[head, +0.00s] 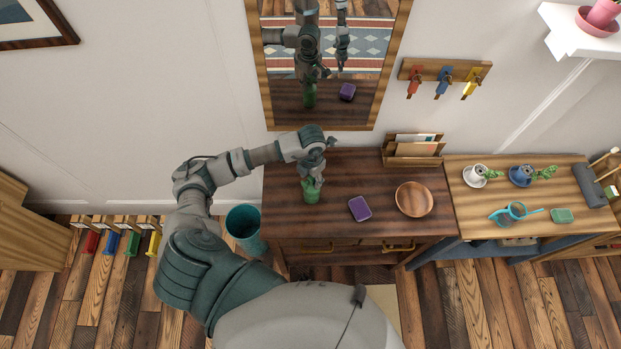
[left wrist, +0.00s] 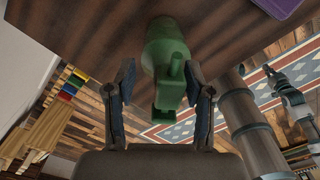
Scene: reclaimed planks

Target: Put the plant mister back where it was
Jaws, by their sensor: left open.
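The green plant mister (head: 311,193) is on the dark wooden table (head: 385,170), near its left end. In the left wrist view the mister (left wrist: 168,65) lies between the two fingers, its nozzle toward the camera. My left gripper (head: 314,178) is open around the mister's upper part, and gaps show between the fingers and it. The gripper partly hides the mister in the head view. What looks like my right arm's end (left wrist: 272,78) shows small at the right of the left wrist view; its fingers are too small to judge.
A purple box (head: 360,208) and a wooden bowl (head: 414,199) stand right of the mister. A letter holder (head: 412,152) is at the back. A mirror (head: 262,75) hangs behind. A lighter table (head: 462,200) holds potted plants. A teal bin (head: 243,222) is at left.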

